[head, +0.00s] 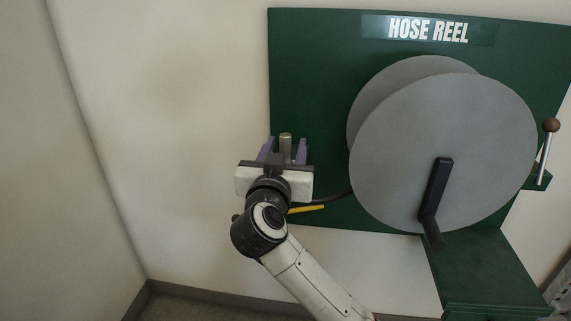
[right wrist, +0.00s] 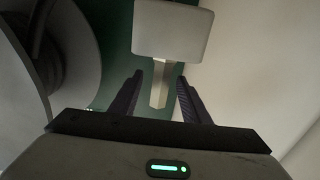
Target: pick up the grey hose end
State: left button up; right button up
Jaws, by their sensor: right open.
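My right gripper (head: 284,150) is in front of the green board, left of the reel, with its two purple fingers apart. It is open, and the fingers also show in the right wrist view (right wrist: 158,98). A short grey-beige cylinder (head: 286,142), apparently the hose end, stands between the fingers in the head view. In the right wrist view a pale hexagonal stub (right wrist: 160,82) on a light grey block (right wrist: 172,32) reaches between the fingertips, with gaps at both sides. I cannot tell how deep it sits. My left gripper is not in view.
The large grey hose reel (head: 445,150) with a black crank (head: 436,195) is close on the right. A dark hose (head: 334,198) runs from it behind my gripper. A yellow bar (head: 307,209) shows below. The green board (head: 310,60) stands behind; wall space at left is clear.

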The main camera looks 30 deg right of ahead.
grip_shut()
